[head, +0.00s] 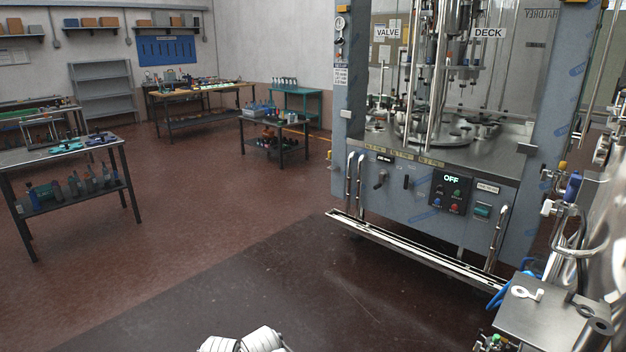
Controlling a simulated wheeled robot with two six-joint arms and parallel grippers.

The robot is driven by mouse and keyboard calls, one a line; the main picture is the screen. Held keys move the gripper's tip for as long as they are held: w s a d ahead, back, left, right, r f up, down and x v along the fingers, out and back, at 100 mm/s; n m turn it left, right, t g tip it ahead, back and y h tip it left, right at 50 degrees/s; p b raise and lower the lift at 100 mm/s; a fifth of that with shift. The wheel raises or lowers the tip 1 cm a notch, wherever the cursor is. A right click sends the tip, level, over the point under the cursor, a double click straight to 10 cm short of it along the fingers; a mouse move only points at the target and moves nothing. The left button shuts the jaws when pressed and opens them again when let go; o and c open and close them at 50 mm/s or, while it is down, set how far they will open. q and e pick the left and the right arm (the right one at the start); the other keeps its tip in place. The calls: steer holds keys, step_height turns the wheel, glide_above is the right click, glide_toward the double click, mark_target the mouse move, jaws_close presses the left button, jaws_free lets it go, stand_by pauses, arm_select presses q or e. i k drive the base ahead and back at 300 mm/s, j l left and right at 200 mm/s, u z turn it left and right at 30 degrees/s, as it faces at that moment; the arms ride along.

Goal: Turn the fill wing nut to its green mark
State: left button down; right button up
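The filler machine (435,205) stands right of centre in the head view, with signs reading VALVE (387,32) and DECK (488,33). Its front has a dark control panel (450,193) with a display reading OFF and several coloured buttons. I cannot make out which part is the fill wing nut, nor a green mark beside one. White rounded parts at the bottom edge look like my own arm. Neither gripper shows.
A rail (412,250) runs along the machine's lower front. A metal side table (535,312) with loose parts stands at the lower right, near pipes and blue-handled fittings. Workbenches (60,152) stand left and behind. The floor (220,250) in front is clear.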

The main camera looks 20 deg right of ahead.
mark_target(545, 175)
steer(key=i+z, duration=0.25)
steer(key=z, duration=0.25)
steer(key=i+j+z, duration=0.25)
steer(key=z, duration=0.25)
steer(key=i+j+z, duration=0.2)
steer(key=z, duration=0.25)
steer(key=i+j+z, duration=0.15)
steer(key=j+z, duration=0.35)
steer(key=i+j+z, duration=0.25)
steer(key=j+z, duration=0.25)
steer(key=i+j, duration=0.05)
steer(key=j, duration=0.05)
